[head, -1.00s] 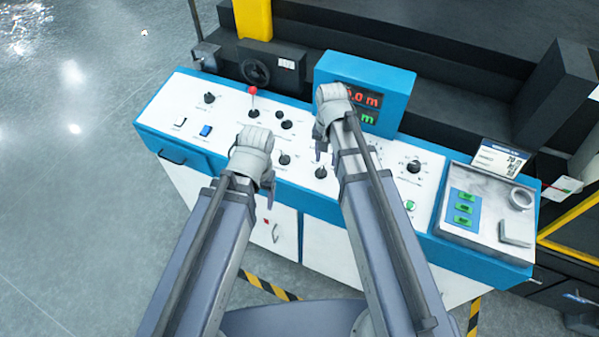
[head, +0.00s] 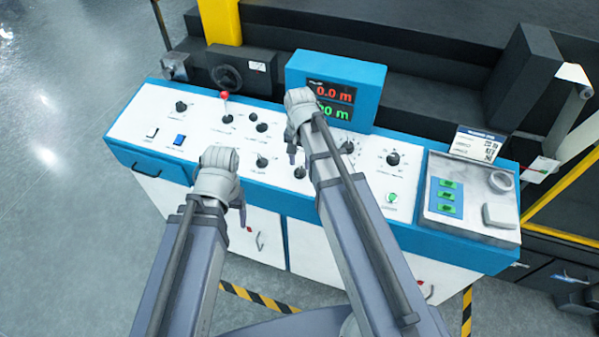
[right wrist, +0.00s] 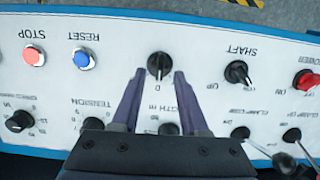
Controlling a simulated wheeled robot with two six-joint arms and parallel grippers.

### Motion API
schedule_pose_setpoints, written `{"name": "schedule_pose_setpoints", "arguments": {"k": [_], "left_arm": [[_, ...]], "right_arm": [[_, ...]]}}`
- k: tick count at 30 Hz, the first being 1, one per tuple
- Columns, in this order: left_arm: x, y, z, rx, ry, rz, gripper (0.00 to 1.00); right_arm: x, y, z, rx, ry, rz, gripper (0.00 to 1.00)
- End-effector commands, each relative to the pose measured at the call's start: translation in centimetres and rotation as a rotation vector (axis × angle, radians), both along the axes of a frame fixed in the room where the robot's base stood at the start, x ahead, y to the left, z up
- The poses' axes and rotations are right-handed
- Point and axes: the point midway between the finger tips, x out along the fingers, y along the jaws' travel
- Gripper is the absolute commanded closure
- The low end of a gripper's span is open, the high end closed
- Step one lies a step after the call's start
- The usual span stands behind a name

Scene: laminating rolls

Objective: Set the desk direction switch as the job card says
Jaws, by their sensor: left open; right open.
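The direction switch seems to be the black rotary knob (right wrist: 159,64) at the middle of the right wrist view, its label mostly hidden. It shows as a small knob (head: 299,172) in the head view. Its pale pointer mark runs roughly up and down the wrist picture; its setting is unclear. My right gripper (right wrist: 160,75) is open, its fingertips pointing at the knob from both sides; contact cannot be told. It hangs over the desk in the head view (head: 292,152). My left gripper (head: 242,214) is open and empty by the desk's front edge. The job card (head: 476,146) stands at right, its text too small.
The SHAFT knob (right wrist: 237,73), blue RESET button (right wrist: 82,60) and red STOP button (right wrist: 34,57) flank the switch. A red-balled lever (head: 225,97) and a display (head: 335,88) reading 0.0 m in red stand behind. A grey tray (head: 430,217) is at right.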

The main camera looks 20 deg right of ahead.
Motion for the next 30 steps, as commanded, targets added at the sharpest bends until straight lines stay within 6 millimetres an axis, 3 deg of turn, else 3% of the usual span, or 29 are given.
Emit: {"name": "schedule_pose_setpoints", "arguments": {"k": [1,6,17,27,30], "left_arm": [[0.0,0.0,-1.4,0.0,0.0,0.0,0.29],[0.0,0.0,-3.0,0.0,0.0,0.001,0.29],[0.0,0.0,-3.2,0.0,0.0,0.002,0.29],[0.0,0.0,-3.2,0.0,0.0,0.001,0.29],[0.0,0.0,-3.2,0.0,0.0,0.001,0.29]], "right_arm": [[0.0,0.0,-1.4,0.0,0.0,0.0,0.56],[0.0,0.0,-3.0,0.0,0.0,0.001,0.56],[0.0,0.0,-3.2,0.0,0.0,0.001,0.56],[0.0,0.0,-3.2,0.0,0.0,0.001,0.93],[0.0,0.0,-3.2,0.0,0.0,0.0,1.0]]}}
